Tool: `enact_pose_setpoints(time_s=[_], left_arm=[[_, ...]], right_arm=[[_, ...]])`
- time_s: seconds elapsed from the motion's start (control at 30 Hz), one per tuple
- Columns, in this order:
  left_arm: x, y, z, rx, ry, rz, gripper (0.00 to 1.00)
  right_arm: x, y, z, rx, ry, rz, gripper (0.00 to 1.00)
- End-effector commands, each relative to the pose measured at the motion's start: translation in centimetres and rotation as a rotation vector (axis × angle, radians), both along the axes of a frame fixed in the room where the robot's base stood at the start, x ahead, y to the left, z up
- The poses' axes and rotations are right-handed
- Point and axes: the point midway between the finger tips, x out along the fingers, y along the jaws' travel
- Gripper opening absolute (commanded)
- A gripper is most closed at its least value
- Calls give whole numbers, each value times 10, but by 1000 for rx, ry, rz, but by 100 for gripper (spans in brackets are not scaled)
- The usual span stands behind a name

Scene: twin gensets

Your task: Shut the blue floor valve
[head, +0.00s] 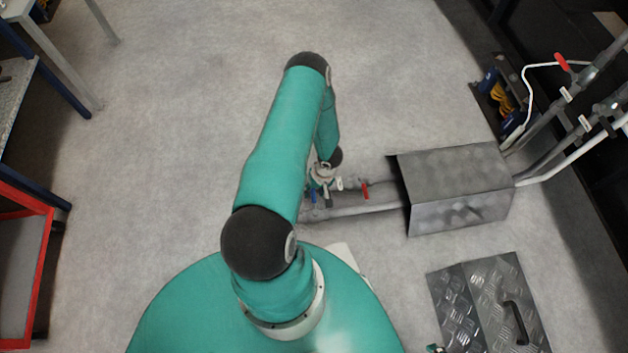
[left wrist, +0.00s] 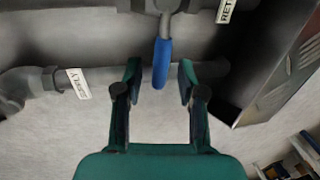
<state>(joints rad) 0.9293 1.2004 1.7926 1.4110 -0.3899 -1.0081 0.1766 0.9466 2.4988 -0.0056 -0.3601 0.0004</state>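The blue valve handle (left wrist: 162,62) hangs from a grey valve on the floor pipes in the left wrist view. My left gripper (left wrist: 158,75) is open, with one finger on each side of the blue handle. Gaps show between the handle and both fingers, so it is not gripped. In the head view my left gripper (head: 323,180) is over the pipes left of the metal cover, and it partly hides the valve. A small teal and dark part at the bottom edge of the head view may belong to my right gripper; its state does not show.
A red handle (head: 365,190) sits on the pipes beside the metal cover (head: 460,182). White tags mark the pipes, one reading SUPPLY (left wrist: 78,84). A red-framed table (head: 47,270) stands left.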

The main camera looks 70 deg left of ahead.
Motion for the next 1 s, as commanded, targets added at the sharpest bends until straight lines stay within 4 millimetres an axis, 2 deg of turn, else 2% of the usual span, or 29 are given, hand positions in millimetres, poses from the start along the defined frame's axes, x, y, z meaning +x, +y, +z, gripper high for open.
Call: enact_pose_setpoints(time_s=[0.37, 0.57, 0.8, 1.0], left_arm=[[-1, 0, 5, 0, 4, -2, 41], [6, -1, 34, 2, 3, -2, 41], [16, -3, 81, 3, 1, -2, 41], [22, -5, 108, 2, 3, 0, 41]], right_arm=[[0, 0, 1, 0, 0, 0, 40], [0, 0, 0, 0, 0, 0, 40], [0, 0, 0, 0, 0, 0, 40], [0, 0, 0, 0, 0, 0, 40]])
